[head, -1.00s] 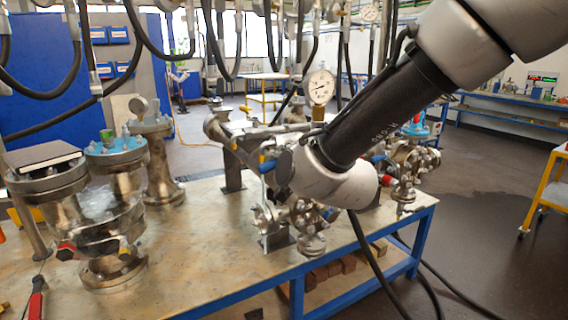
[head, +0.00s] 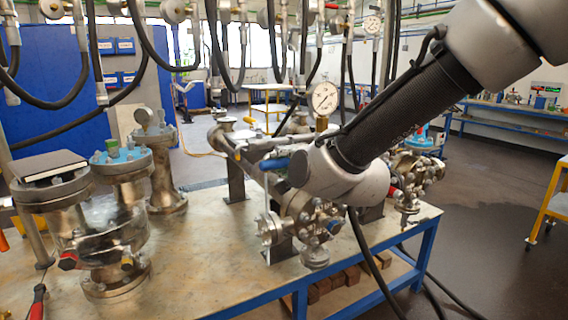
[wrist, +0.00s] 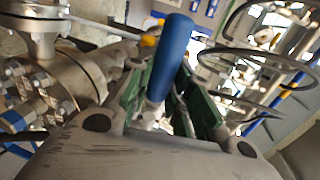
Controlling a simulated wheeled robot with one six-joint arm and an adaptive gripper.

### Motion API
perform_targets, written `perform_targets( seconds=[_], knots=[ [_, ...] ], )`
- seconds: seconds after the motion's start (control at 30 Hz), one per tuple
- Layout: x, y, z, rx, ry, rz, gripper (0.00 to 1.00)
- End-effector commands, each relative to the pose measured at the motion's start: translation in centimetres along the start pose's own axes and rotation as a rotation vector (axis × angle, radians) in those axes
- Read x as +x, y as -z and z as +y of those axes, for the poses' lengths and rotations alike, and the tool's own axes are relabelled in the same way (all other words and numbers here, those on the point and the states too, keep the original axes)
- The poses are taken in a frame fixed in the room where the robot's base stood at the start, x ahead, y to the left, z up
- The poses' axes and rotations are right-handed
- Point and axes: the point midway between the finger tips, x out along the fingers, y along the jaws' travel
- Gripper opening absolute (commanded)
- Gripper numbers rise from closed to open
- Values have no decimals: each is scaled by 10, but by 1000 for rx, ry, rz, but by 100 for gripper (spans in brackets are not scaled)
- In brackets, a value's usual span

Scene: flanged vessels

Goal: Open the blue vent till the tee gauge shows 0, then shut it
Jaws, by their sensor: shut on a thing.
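The blue vent handle (head: 275,164) sticks out to the left of my wrist in the head view, about level. In the wrist view, the blue handle (wrist: 170,52) rises between the green-padded fingers of my gripper (wrist: 158,104), which is shut on it. My wrist hides the fingers and the vent's body in the head view. The tee gauge (head: 323,98) is a round white dial standing just behind my wrist. Its needle slants across the dial, but its figures are too small to read.
Flanged vessels (head: 100,214) stand on the left of the bench (head: 205,250). A cluster of flanges and valves (head: 305,219) sits under my wrist. Black hoses (head: 150,40) hang across the top. The front middle of the bench top is bare.

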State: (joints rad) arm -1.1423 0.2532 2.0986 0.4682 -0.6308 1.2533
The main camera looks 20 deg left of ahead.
Motion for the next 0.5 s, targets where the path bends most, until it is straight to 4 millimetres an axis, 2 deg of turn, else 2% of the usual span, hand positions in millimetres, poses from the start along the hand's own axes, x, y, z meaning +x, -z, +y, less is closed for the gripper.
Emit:
perform_targets(
  seconds=[0.17, 0.2, 0.3, 0.5],
  knots=[
    [-1, 1, 4, 5, -10, 3, 0],
    [-1, 1, 4, 5, -10, 3, 28],
    [0, 1, 3, 4, -7, 2, 42],
    [0, 0, 2, 2, -4, 1, 42]
  ],
)
